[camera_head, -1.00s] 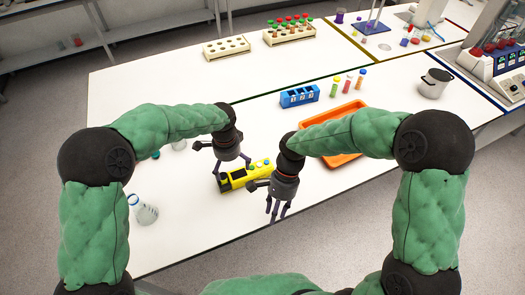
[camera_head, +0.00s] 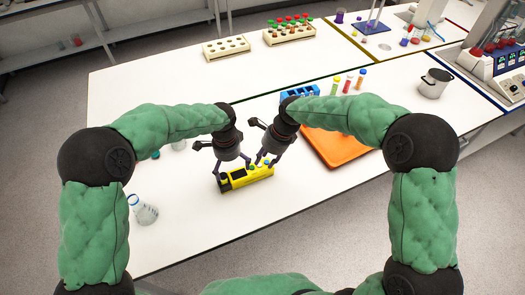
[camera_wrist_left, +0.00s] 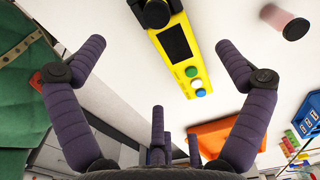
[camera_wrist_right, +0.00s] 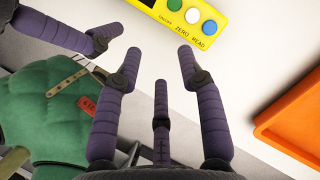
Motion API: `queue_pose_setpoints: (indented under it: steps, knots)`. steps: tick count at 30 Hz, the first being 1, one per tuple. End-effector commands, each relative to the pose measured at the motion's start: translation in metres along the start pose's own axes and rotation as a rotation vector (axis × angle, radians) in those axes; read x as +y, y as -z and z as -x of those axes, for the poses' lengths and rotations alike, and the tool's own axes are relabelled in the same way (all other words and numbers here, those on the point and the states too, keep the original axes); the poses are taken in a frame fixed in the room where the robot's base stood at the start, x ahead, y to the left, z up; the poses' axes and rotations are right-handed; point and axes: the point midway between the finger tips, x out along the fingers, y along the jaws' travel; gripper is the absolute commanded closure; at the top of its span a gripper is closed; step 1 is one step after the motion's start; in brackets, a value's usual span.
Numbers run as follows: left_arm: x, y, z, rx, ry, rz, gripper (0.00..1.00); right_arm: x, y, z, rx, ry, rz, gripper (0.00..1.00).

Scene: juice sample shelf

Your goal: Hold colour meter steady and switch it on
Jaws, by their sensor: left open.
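The yellow colour meter (camera_head: 262,173) lies on the white table, with its dark display and buttons facing up. In the right wrist view the meter (camera_wrist_right: 222,22) shows a green button (camera_wrist_right: 174,5) labelled ON/OFF, a white button (camera_wrist_right: 192,16) labelled ZERO and a blue button labelled READ. My left gripper (camera_head: 233,168) is open over the meter's display end; in its wrist view the fingers are wide apart, with the meter between and beyond them. My right gripper (camera_head: 265,162) is partly open and empty, above the button end. Contact with the meter cannot be told.
An orange tray (camera_head: 338,148) lies right of the meter, with a blue rack (camera_head: 298,91) and coloured vials behind it. A glass flask (camera_head: 144,211) stands at left. The table in front of the meter is clear.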

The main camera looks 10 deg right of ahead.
Motion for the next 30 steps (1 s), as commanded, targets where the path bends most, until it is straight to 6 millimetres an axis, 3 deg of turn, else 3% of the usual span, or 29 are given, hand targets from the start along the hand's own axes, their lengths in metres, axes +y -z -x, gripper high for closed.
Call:
queue_pose_setpoints:
  steps: [3,11,24,30]
  knots:
    - [0.000,0.000,0.000,0.000,0.000,0.000,0.00,-0.018,-0.009,-0.003,-0.024,0.045,-0.082,0.61]
    - [0.000,0.000,-0.013,-0.002,-0.002,0.000,0.00,-0.026,-0.013,-0.005,-0.039,0.068,-0.129,0.61]
    - [0.001,-0.001,-0.082,-0.002,-0.003,0.000,0.00,-0.026,-0.012,-0.004,-0.038,0.066,-0.126,0.61]
    - [0.000,0.000,-0.102,-0.001,0.000,0.000,0.00,-0.026,-0.012,-0.004,-0.038,0.066,-0.126,0.61]
